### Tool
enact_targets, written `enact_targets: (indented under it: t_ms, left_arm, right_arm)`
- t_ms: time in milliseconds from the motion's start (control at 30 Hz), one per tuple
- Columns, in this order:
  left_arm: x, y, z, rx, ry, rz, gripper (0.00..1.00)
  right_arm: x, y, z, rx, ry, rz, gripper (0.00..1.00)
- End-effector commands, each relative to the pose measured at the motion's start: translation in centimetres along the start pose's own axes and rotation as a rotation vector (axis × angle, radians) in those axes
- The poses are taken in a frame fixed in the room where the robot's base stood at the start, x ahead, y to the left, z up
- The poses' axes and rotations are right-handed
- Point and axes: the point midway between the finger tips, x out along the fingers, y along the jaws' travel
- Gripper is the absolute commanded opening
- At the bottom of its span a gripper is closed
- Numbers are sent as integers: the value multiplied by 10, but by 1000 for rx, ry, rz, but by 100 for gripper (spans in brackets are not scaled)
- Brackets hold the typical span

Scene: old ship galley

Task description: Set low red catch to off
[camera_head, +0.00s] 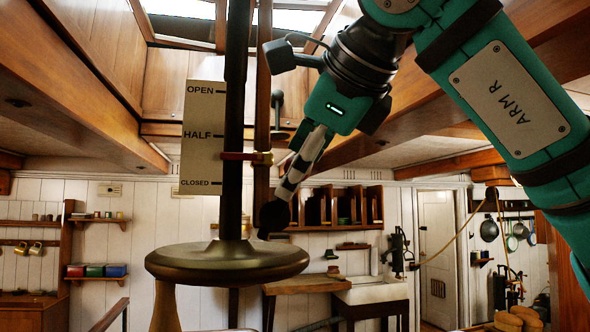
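A red catch (238,156) with a brass end crosses the dark vertical rod (233,110), between the HALF and CLOSED marks of a label plate (196,138). I cannot tell its setting, and no "off" mark shows. My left gripper is out of view.
The round brass disc (227,262) surrounds the foot of the rod, with a wooden handle (164,308) below its left side. A wooden post (262,100) stands close behind the rod. A wall rack (335,207) and sink (372,291) are farther back.

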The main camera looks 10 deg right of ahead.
Motion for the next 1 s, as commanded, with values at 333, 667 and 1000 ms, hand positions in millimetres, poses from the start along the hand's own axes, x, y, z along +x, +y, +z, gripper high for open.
enact_targets:
  t_ms: [333, 667, 1000]
  left_arm:
    - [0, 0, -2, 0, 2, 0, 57]
    - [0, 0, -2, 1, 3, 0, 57]
    - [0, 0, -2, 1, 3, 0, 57]
  right_arm:
    - [-74, -1, 0, 1, -3, -4, 67]
    - [-100, -1, 0, 1, -2, -2, 67]
    - [-100, -1, 0, 1, -2, -3, 67]
